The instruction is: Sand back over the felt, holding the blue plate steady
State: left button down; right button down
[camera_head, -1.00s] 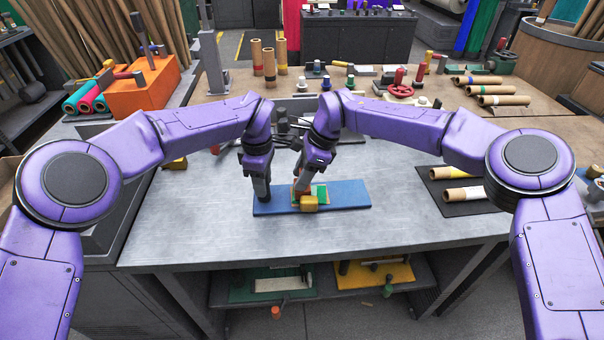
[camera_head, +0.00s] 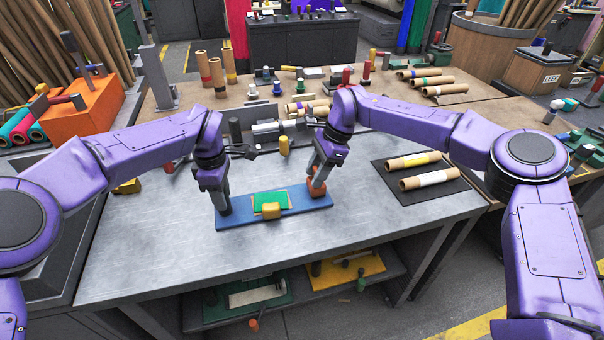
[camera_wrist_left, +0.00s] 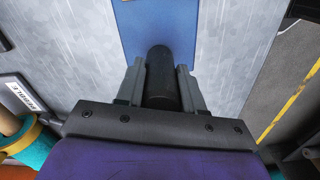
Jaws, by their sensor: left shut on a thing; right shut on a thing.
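The blue plate (camera_head: 240,217) lies flat on the grey metal bench, its left end nearer me. A green felt piece (camera_head: 268,199) with a tan edge lies on its middle, with a yellow block (camera_head: 271,211) at its front edge. My left gripper (camera_head: 223,209) is shut on a black upright post at the plate's left end. In the left wrist view the post (camera_wrist_left: 162,76) stands between the fingers over the blue plate (camera_wrist_left: 155,25). My right gripper (camera_head: 316,178) is shut on an orange-red block (camera_head: 316,188) at the plate's right end, right of the felt. The fingers partly hide this block.
A dark mat (camera_head: 440,191) with two cardboard rolls lies to the right. A grey fixture (camera_head: 265,125) and a yellow peg (camera_head: 284,145) stand behind the plate. The bench in front of the plate (camera_head: 210,248) is clear.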

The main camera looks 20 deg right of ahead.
jog(key=c, duration=0.7)
grip_release()
jog(key=v, duration=1.2)
jog(key=shift+d, duration=0.1)
pick_arm(q)
grip_release()
jog(key=shift+r, duration=0.1)
pick_arm(e)
jog(key=shift+r, duration=0.1)
